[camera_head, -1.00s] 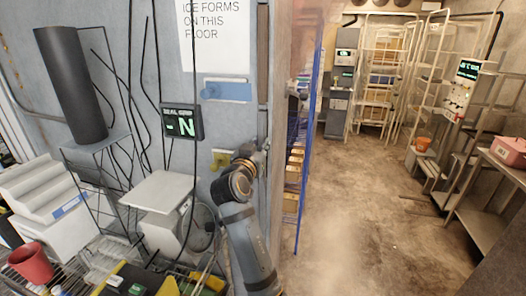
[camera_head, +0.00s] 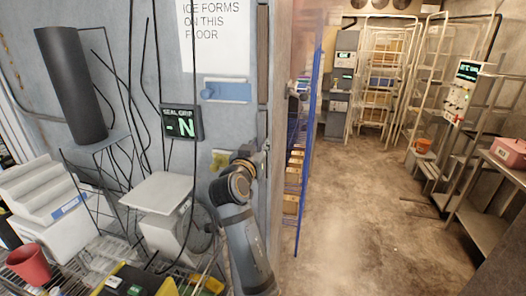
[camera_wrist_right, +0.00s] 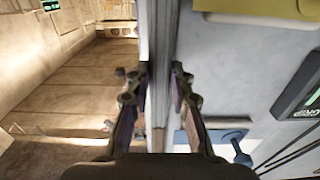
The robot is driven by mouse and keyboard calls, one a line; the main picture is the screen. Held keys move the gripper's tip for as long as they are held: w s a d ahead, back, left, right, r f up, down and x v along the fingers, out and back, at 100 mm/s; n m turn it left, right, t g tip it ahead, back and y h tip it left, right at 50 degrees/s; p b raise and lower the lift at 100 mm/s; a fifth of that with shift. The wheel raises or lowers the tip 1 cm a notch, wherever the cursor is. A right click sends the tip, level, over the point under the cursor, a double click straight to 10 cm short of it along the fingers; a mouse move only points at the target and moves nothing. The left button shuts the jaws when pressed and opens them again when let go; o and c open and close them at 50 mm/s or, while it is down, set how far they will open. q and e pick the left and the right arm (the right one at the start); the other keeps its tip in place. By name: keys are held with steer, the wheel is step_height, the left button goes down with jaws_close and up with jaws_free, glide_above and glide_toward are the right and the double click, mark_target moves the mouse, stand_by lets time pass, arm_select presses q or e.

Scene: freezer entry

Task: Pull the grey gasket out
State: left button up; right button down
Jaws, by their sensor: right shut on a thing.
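The grey gasket (camera_wrist_right: 159,50) runs as a narrow upright strip along the edge of the pale blue-grey panel in the right wrist view. My right gripper (camera_wrist_right: 162,78) has one finger on each side of the strip and is shut on it. In the head view my right gripper (camera_head: 262,150) is at the panel's right edge, partly hidden by its own wrist. Its contact with the gasket is hidden there. My left gripper is not in view.
A "SEAL GRIP" display (camera_head: 182,123) reading "- N" hangs left of my right wrist. A blue handle plate (camera_head: 226,91) is above it. A white scale-like stand (camera_head: 158,192) and a red cup (camera_head: 29,264) are at left. The freezer floor (camera_head: 355,215) is open at right.

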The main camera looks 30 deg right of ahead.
steer(key=shift+s+a, duration=0.15)
steer(key=shift+a, duration=0.05)
steer(key=shift+s+a+b, duration=0.15)
steer(key=shift+b, duration=0.25)
steer(key=shift+s, duration=0.1)
stand_by(0.5)
